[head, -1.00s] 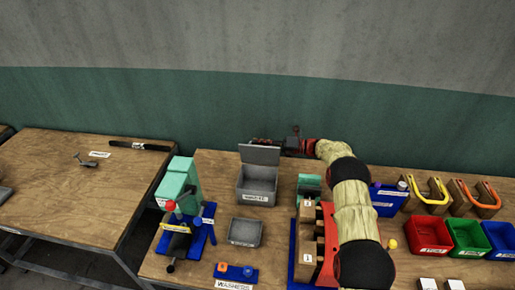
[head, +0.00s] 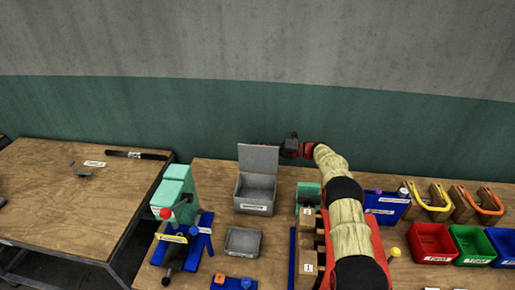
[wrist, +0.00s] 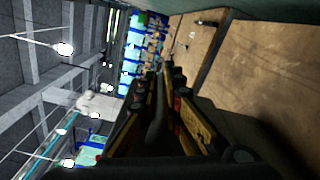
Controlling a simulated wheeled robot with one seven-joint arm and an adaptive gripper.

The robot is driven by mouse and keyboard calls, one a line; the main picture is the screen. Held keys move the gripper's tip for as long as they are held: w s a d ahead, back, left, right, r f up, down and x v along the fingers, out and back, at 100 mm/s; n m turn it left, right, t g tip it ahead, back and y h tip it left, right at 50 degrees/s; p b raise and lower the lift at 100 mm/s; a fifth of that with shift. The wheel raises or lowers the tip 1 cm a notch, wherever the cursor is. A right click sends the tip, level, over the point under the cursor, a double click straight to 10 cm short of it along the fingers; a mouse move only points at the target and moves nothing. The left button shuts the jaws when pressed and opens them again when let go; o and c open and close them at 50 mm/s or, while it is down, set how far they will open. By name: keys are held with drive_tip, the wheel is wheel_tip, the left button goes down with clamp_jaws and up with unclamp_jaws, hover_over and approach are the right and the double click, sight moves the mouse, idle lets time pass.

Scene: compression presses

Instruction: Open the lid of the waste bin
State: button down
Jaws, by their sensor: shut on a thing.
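The grey waste bin (head: 256,197) stands near the back edge of the middle table, with an unclear white label on its front. Its lid (head: 258,160) is raised, standing about upright at the back, and the inside shows. My gripper (head: 279,145) is at the lid's upper right edge, its fingertips partly hidden behind the lid. In the wrist view my gripper (wrist: 164,90) has its fingers close together around a dark thin piece, which seems to be the lid's edge.
A small grey open box (head: 243,241) sits in front of the bin. A green and blue press (head: 178,200) stands to the left. Several coloured bins, such as the red one (head: 433,243), are to the right. The wall is close behind.

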drive_tip(key=shift+d+f, duration=0.1)
drive_tip(key=shift+f, duration=0.05)
drive_tip(key=c, duration=2)
unclamp_jaws()
drive_tip(key=shift+o, duration=0.4)
drive_tip(key=shift+f, duration=0.15)
drive_tip(key=s+d, duration=0.2)
drive_tip(key=d, duration=0.9)
drive_tip(key=shift+d, duration=0.35)
